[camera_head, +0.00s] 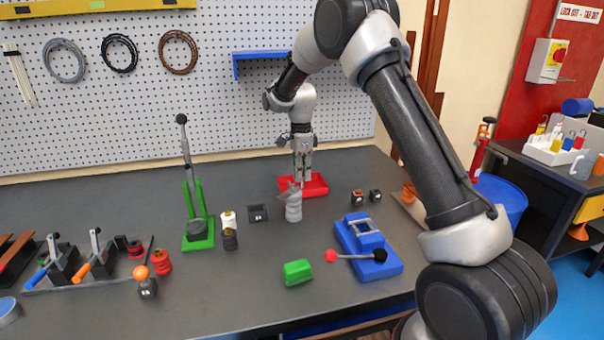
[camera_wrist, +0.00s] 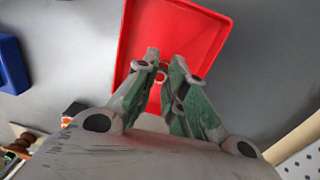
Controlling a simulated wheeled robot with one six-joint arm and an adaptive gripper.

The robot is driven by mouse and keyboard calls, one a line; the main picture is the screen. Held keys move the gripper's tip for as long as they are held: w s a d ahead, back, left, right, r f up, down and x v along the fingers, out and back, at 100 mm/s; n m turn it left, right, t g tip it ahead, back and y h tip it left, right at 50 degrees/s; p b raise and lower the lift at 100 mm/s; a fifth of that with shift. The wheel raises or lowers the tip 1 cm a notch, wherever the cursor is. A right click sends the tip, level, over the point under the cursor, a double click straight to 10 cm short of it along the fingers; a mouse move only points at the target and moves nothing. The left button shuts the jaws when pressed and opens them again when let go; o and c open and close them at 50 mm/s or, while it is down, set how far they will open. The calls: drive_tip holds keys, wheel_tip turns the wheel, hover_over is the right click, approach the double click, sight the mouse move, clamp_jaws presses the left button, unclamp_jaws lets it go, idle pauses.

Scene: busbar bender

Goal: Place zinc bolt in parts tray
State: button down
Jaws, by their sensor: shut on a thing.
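The red parts tray (camera_head: 319,186) lies on the dark bench near the pegboard. My gripper (camera_head: 302,178) points down over it. In the wrist view the red tray (camera_wrist: 200,25) fills the upper middle, and my gripper's fingertips (camera_wrist: 163,64) are close together over its floor. The gripper is shut on the zinc bolt, which is mostly hidden; only a small bit (camera_wrist: 162,76) shows between the fingers. I cannot tell whether the bolt touches the tray floor.
A grey bottle-like object (camera_head: 293,205) stands just in front of the tray. A green lever press (camera_head: 197,228) is to the left, and a blue fixture (camera_head: 368,250) is to the front right. Two small dark blocks (camera_head: 366,196) lie right of the tray.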

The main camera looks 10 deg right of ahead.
drive_tip(key=c, duration=1.5)
unclamp_jaws()
drive_tip(key=shift+f, duration=0.15)
